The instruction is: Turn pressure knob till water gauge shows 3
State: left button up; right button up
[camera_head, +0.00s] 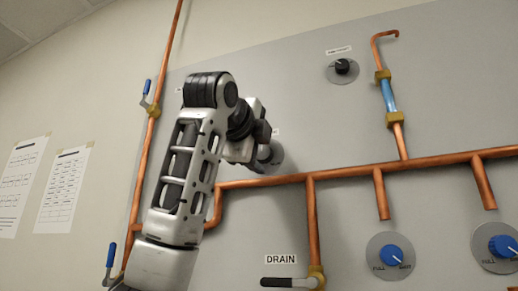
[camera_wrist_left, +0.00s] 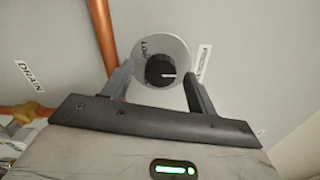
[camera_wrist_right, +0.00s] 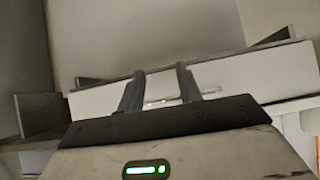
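In the left wrist view, a round black knob (camera_wrist_left: 160,71) with a white pointer line sits on a grey dial plate (camera_wrist_left: 182,52). A label beside it seems to begin with "PRES". My left gripper (camera_wrist_left: 157,84) is open, with one finger on each side of the knob; I cannot tell whether they touch it. In the head view, my left gripper (camera_head: 262,138) is at the wall panel and hides most of this dial. The likely water gauge is a tube with blue inside (camera_head: 388,95) at upper right; no scale is readable. My right gripper (camera_wrist_right: 160,85) is open and empty.
Another black knob (camera_head: 342,67) is at upper centre. Two blue knobs (camera_head: 391,254) (camera_head: 501,246) are at lower right. Copper pipes (camera_head: 345,172) cross the panel, with a DRAIN lever (camera_head: 285,283) below. My right gripper faces a pale shelf-like surface (camera_wrist_right: 240,75).

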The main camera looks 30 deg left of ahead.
pick_arm(q)
jog(key=shift+s, duration=0.25)
jog(key=b+v, duration=0.4)
jog(key=v, duration=1.1)
jog(key=shift+s+d+b, duration=0.2)
jog(key=shift+d+b, duration=0.05)
jog(key=shift+b, duration=0.15)
pick_arm(e)
jog(key=shift+w+a+f, duration=0.15)
jog(key=shift+a+f, duration=0.1)
jog(key=shift+f, duration=0.2)
jog(key=shift+w+a+f, duration=0.1)
jog(key=shift+a+f, duration=0.1)
jog(key=shift+f, duration=0.25)
jog(key=shift+s+f, duration=0.1)
jog(key=shift+f, duration=0.05)
